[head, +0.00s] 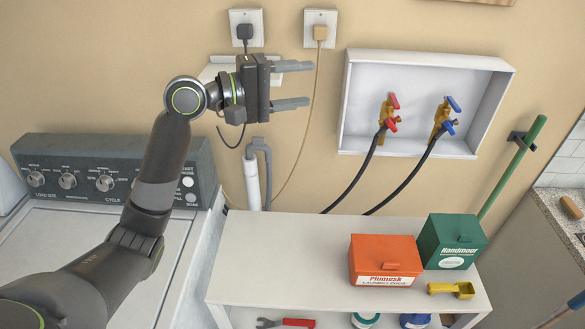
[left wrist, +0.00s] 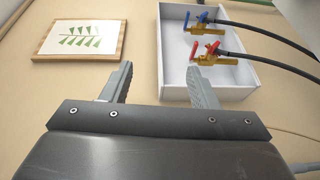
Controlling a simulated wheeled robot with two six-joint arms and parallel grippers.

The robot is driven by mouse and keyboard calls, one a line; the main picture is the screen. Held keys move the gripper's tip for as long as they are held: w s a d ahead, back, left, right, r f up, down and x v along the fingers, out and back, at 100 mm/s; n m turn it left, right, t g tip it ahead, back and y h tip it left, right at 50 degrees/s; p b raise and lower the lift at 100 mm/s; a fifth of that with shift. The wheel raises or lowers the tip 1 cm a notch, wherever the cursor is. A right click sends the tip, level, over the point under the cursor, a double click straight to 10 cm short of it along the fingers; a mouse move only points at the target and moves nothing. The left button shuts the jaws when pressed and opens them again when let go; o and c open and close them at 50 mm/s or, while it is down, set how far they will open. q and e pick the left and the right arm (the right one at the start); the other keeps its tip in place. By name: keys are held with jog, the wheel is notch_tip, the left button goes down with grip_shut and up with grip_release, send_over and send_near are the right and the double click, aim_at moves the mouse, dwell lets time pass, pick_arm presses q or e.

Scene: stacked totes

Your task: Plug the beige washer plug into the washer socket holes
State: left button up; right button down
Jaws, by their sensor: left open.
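The beige plug (head: 320,33) is at the right white wall socket (head: 312,17), upright against its plate, with its beige cord (head: 312,110) hanging down the wall. I cannot tell how deep its pins sit, and the holes behind it are hidden. A black plug (head: 244,32) is at the left wall socket (head: 255,16). My left gripper (head: 310,84) is open and empty, below the beige plug and apart from it, its fingers pointing right near the cord. Its fingers also show in the left wrist view (left wrist: 160,76), with no plug in sight there.
A white recessed valve box (head: 425,62) with red and blue taps is on the wall to the right. Below are a white shelf unit (head: 285,250) with orange (head: 378,255) and green (head: 450,240) boxes. The washer (head: 100,165) stands left. A framed leaf picture (left wrist: 85,40) hangs nearby.

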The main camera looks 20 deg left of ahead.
pick_arm(q)
notch_tip(320, 180, down, 20)
jog(key=w+m+g+y+b, duration=0.2)
jog(key=m+g+y+b, duration=0.1)
jog(key=m+g, duration=0.4)
jog(key=shift+w+a+m+y+b, duration=0.15)
jog(key=shift+a+m+y+b, duration=0.15)
jog(key=shift+a+y+b, duration=0.15)
pick_arm(e)
jog(key=shift+w+f, duration=0.2)
jog(key=shift+f, duration=0.9)
jog(key=shift+w+f, duration=0.15)
jog(key=shift+f, duration=0.9)
pick_arm(q)
jog(key=shift+d+f, duration=0.1)
